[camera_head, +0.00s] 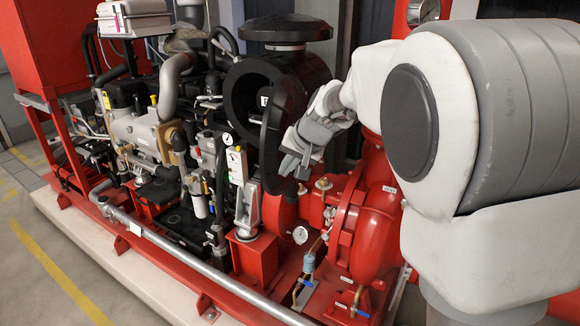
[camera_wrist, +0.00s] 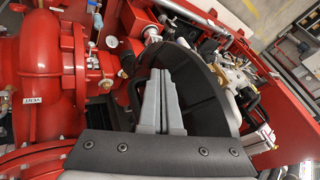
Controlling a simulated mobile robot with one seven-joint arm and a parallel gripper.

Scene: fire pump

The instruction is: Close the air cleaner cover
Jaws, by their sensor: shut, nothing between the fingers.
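The air cleaner is a large black round housing (camera_head: 243,92) on the engine in the head view, its round mouth open toward the front. Its black cover (camera_head: 272,140) stands swung out from the mouth, seen nearly edge-on. In the wrist view the cover (camera_wrist: 208,88) is a broad dark curved shape behind and right of my fingers. My gripper (camera_head: 291,165) is just right of the cover in the head view. Its grey fingers (camera_wrist: 160,75) are together and empty. I cannot tell whether they touch the cover.
Red pump casing (camera_head: 372,225) and pipework stand right of and below the gripper. The engine (camera_head: 140,130) fills the left. A grey rail (camera_head: 190,255) runs along the front, with clear floor beyond it.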

